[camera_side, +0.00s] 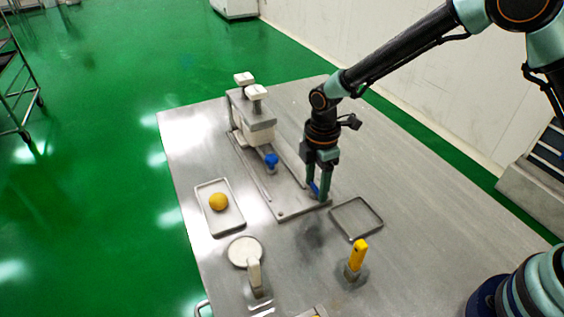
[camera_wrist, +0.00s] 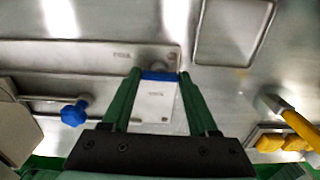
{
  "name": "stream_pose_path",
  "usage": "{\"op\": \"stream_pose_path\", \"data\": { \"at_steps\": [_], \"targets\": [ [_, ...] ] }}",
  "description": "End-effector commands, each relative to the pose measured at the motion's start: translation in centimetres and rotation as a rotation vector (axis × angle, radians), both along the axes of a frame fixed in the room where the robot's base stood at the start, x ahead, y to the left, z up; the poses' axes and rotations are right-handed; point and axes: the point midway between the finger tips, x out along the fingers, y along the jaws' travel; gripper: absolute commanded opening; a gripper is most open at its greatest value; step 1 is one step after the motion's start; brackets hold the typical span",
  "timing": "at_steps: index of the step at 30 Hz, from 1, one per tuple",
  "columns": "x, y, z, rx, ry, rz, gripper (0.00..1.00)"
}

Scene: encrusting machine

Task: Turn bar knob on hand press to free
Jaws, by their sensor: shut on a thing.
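The hand press (camera_side: 258,130) stands on a long grey base plate (camera_side: 285,212) on the metal table. A blue bar knob (camera_side: 314,188) is at the near right end of this plate. My gripper (camera_side: 319,196) points down over that end, its fingers on either side of the knob. In the wrist view, the blue bar knob (camera_wrist: 160,75) lies crosswise between the tips of my gripper (camera_wrist: 161,76), which is shut on it. A white plate (camera_wrist: 155,105) shows behind the bar. Small markings on the plates are too small to read.
A blue lobed knob (camera_side: 271,160) sits on the press. A tray (camera_side: 208,226) with an orange ball (camera_side: 218,201) lies to the left. An empty tray (camera_side: 357,232) lies right of my gripper. A yellow-handled tool (camera_side: 359,254) and a white round disc (camera_side: 244,252) stand nearer. The right tabletop is clear.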

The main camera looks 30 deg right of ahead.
Motion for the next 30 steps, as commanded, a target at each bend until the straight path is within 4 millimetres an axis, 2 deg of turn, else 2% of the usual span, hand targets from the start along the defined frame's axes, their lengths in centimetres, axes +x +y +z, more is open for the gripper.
{"op": "stream_pose_path", "data": {
  "at_steps": [18, 19, 21, 30],
  "targets": [
    [-0.01, 0.01, 0.15, 0.0, 0.001, 0.045, 0.04],
    [-0.01, 0.01, 0.15, 0.0, 0.001, 0.045, 0.64],
    [0.0, 0.01, 0.14, 0.0, 0.001, 0.045, 0.9],
    [0.0, 0.01, 0.08, 0.0, 0.0, 0.043, 0.9]
  ]
}}
